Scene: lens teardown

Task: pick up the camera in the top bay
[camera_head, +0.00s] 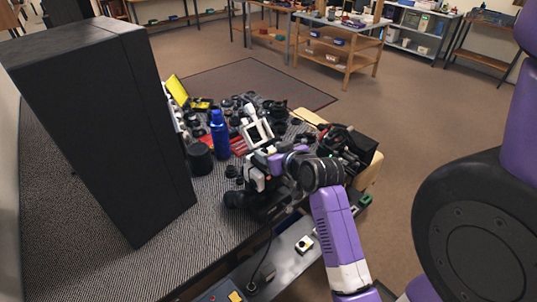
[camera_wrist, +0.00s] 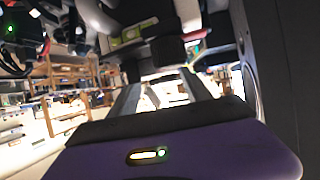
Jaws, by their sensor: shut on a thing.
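My gripper (camera_head: 258,183) is at the front of the cluttered table, its wrist bent over from the right. In the wrist view its two grey fingers (camera_wrist: 163,76) close on a dark body at the top middle, which I take to be the camera (camera_wrist: 150,58). In the head view the black camera (camera_head: 240,199) shows low by the gripper, partly hidden by the gripper and wrist. Its exact outline and the bay around it cannot be made out.
A tall black cabinet (camera_head: 100,130) stands on the table (camera_head: 215,220) at left. A blue bottle (camera_head: 219,135), a white frame (camera_head: 257,133) and many dark lens parts crowd behind the gripper. A grey lower shelf (camera_head: 285,262) lies in front. Open floor (camera_head: 400,130) is at right.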

